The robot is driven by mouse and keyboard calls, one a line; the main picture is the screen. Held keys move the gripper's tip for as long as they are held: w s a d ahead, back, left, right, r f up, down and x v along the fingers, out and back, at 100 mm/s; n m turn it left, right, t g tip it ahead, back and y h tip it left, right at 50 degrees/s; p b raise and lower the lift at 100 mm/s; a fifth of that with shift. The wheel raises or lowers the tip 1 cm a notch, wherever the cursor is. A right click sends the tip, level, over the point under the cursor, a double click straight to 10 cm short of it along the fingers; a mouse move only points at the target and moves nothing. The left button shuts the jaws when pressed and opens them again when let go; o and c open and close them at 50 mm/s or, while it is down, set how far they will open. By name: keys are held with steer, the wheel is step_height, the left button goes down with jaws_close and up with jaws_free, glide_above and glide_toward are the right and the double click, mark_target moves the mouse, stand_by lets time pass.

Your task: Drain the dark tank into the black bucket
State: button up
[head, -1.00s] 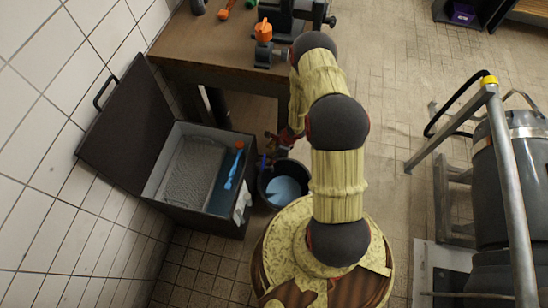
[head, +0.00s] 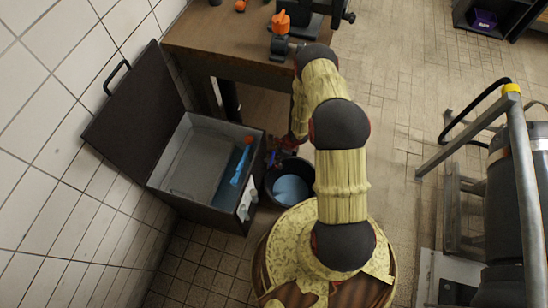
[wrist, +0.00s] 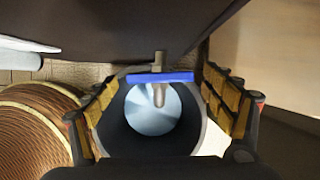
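The dark tank (head: 208,212) stands by the tiled wall with its lid (head: 133,105) swung open. Its inside looks grey, with a blue strip along the right side. The black bucket (head: 270,180) stands on the floor against the tank's right side, with pale blue liquid in it. In the wrist view the bucket (wrist: 200,136) is below a tap with a blue handle (wrist: 160,77) lying crosswise over its spout (wrist: 158,97). My gripper (wrist: 165,98) is open, its padded fingers apart on either side of the tap. I cannot tell whether liquid runs from the spout.
A blue tool with an orange end (head: 240,165) lies in the tank and a white cloth (head: 248,197) hangs at its edge. A wooden bench (head: 215,45) stands behind. A metal frame (head: 520,170) and grey drum stand at right.

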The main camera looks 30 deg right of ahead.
steer(key=c, duration=1)
steer(key=shift+m+h+b, duration=0.3)
steer(key=shift+m+b, duration=0.3)
steer(key=o, duration=1.1)
steer(key=shift+o, duration=0.3)
steer(key=v, duration=1.2)
steer(key=shift+s, duration=0.15)
